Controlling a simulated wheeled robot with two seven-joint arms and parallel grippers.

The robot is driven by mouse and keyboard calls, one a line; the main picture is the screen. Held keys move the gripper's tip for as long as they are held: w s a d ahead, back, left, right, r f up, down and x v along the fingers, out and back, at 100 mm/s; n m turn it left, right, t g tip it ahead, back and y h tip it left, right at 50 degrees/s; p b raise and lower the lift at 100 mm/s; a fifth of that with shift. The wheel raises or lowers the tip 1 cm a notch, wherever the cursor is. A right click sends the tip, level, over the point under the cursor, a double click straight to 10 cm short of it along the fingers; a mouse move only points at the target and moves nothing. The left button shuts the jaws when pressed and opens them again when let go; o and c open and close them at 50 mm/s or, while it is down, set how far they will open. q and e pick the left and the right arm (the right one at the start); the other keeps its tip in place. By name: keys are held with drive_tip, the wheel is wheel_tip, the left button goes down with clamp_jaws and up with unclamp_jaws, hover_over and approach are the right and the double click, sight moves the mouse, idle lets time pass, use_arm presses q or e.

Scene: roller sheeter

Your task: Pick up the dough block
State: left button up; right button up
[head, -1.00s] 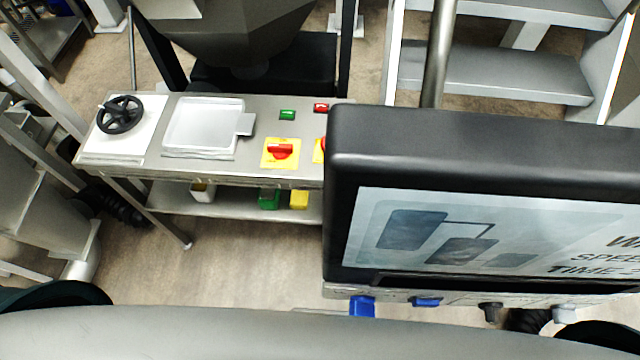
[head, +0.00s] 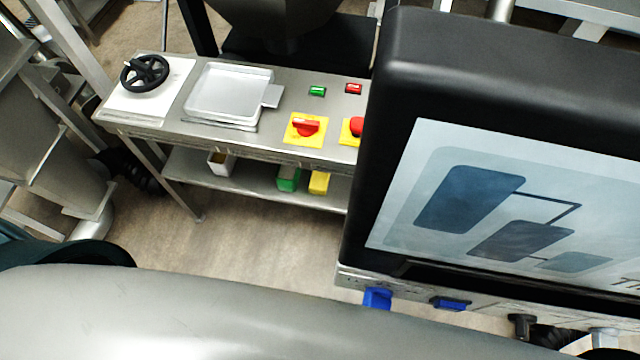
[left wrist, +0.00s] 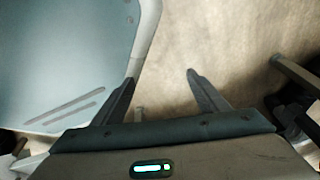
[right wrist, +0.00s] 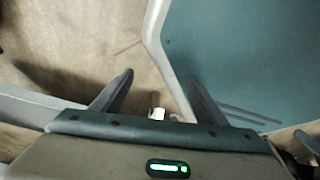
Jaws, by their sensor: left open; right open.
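I cannot make out a dough block in any view. My left gripper (left wrist: 160,75) is open and empty in the left wrist view, with floor between its fingers. My right gripper (right wrist: 160,78) is open and empty in the right wrist view, pointing down at the floor beside a blue-grey panel. Neither gripper shows in the head view.
A steel table (head: 270,135) at the left carries a black handwheel (head: 145,73), a metal tray (head: 230,95) and red and green controls. Small bins stand on its lower shelf (head: 250,178). A large black-framed screen (head: 500,200) blocks the right side. Open floor (head: 245,225) lies before the table.

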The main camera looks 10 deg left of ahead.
use_arm(q)
drive_tip(key=w+d+r+t+b, duration=0.1)
drive_tip(key=w+d+t+b, duration=0.35)
drive_tip(key=w, duration=0.75)
use_arm(e)
drive_tip(key=w+a+r+t+b, duration=0.1)
drive_tip(key=w+a+r+b, duration=0.1)
drive_tip(key=w+b, duration=0.15)
drive_tip(key=w+a+r+t+y+b, duration=0.1)
drive_tip(key=w+a+r+b, duration=0.1)
drive_tip(key=w, duration=0.3)
drive_tip(key=w+a+r+t+b, duration=0.1)
drive_tip(key=w+a+b, duration=0.15)
drive_tip(key=w, duration=0.25)
use_arm(q)
drive_tip(key=n+t+b, duration=0.3)
drive_tip(key=t+b, duration=0.3)
drive_tip(key=b, duration=0.3)
approach(318, 194)
wheel_tip(318, 194, up, 5)
drive_tip(key=s, duration=0.2)
use_arm(e)
wheel_tip(318, 194, up, 14)
drive_tip(key=w+a+t+y, duration=0.1)
drive_tip(key=w+a+t, duration=0.1)
drive_tip(key=shift+w+a+y, duration=0.2)
drive_tip(key=shift+y, duration=0.2)
use_arm(q)
drive_tip(key=shift+w+f, duration=0.1)
